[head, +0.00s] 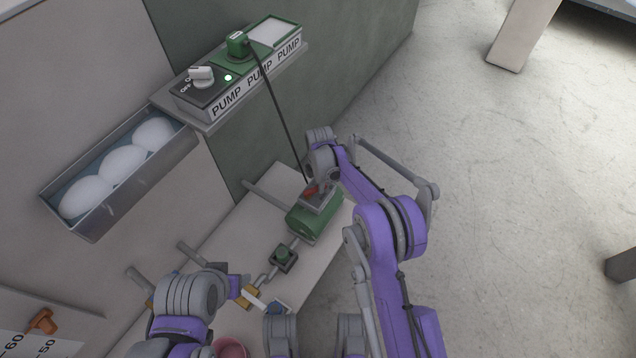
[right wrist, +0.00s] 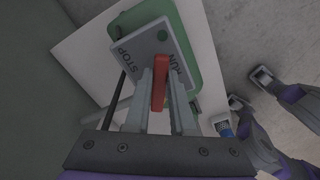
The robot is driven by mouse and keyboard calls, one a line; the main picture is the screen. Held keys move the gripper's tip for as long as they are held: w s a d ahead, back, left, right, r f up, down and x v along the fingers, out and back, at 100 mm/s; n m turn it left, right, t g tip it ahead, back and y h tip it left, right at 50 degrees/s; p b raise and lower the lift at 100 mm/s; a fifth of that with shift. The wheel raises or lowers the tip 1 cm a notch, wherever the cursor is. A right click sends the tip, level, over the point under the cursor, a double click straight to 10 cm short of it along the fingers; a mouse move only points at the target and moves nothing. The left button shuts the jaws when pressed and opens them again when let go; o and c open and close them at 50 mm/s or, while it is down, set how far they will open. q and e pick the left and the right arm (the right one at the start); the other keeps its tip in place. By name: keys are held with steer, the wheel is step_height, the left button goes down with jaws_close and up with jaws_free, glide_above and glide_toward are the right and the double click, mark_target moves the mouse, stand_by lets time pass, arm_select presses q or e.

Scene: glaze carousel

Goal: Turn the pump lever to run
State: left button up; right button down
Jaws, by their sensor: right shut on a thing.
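The pump (head: 316,217) is a green box on the pale bench, with a grey plate marked STOP and RUN on top. The red lever (right wrist: 159,83) stands on that plate (right wrist: 150,50) in the right wrist view, between the two labels and close to RUN. My right gripper (head: 317,188) is over the pump and shut on the red lever, with one finger on each side. The lever's pivot is partly hidden by the fingers. Of my left arm, grey and purple links show at lower left in the head view; I cannot make out its fingers.
A wall shelf holds a PUMP-labelled switch box (head: 205,93) with a white knob, a lit green lamp and a green plug (head: 237,43). A black cable (head: 276,110) runs down to the pump. A bin (head: 92,228) holds white rounded objects. Pipes and fittings (head: 284,257) stand nearer on the bench.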

steer(key=m, duration=0.1)
steer(key=s+m, duration=0.1)
steer(key=shift+d+m, duration=0.15)
steer(key=shift+m, duration=0.25)
steer(key=shift+s+m+b, duration=0.2)
steer(key=shift+s+m, duration=0.05)
steer(key=shift+m, duration=0.45)
steer(key=shift+s+m+b, duration=0.2)
steer(key=shift+s+m, duration=0.05)
steer(key=shift+m, duration=0.45)
steer(key=c, duration=0.8)
jaws_free()
steer(key=shift+o, duration=0.2)
step_height(320, 180, up, 11)
steer(key=p, duration=0.2)
